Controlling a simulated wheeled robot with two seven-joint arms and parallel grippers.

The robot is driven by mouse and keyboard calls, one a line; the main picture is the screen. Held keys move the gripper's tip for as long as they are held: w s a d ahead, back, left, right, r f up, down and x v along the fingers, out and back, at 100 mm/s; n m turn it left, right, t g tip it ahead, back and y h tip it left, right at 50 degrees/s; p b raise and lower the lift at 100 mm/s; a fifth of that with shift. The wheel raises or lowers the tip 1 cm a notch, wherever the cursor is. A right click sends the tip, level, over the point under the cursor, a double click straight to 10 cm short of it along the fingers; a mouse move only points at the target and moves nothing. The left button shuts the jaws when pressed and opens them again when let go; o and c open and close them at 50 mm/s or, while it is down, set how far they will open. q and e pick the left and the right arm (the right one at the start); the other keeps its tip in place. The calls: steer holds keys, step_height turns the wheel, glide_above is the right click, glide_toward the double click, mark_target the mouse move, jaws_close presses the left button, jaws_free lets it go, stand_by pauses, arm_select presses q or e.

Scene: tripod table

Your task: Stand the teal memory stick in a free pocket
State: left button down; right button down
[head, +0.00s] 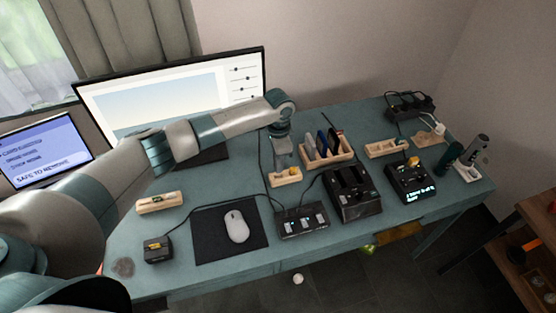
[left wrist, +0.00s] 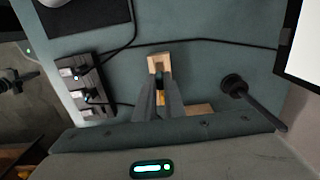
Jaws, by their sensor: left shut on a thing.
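My left gripper (head: 283,161) is down at a small pale wooden block (head: 285,179) in the middle of the desk. The block also shows in the left wrist view (left wrist: 159,63), partly behind the fingers. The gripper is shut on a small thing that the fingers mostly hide. I cannot make out any teal on it, nor whether it is inside a pocket or above one. A small yellow piece (head: 293,171) shows at the block beside the fingertips. My right gripper is not in view.
A wooden rack (head: 328,158) with several upright cards stands just right of the gripper. A black dock (head: 352,193) and a hub (head: 302,221) with cables lie in front. Another wooden block (head: 159,203) is at left, near a mouse (head: 236,226). The monitor (head: 170,85) stands behind.

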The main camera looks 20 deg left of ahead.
arm_select(q)
steer(key=shift+f, duration=0.4)
steer(key=shift+r, duration=0.1)
stand_by(0.5)
stand_by(0.8)
steer(key=shift+p, duration=0.6)
stand_by(0.4)
steer(key=shift+p, duration=0.3)
stand_by(0.6)
steer(key=shift+f+b, duration=0.65)
steer(key=shift+f, duration=0.95)
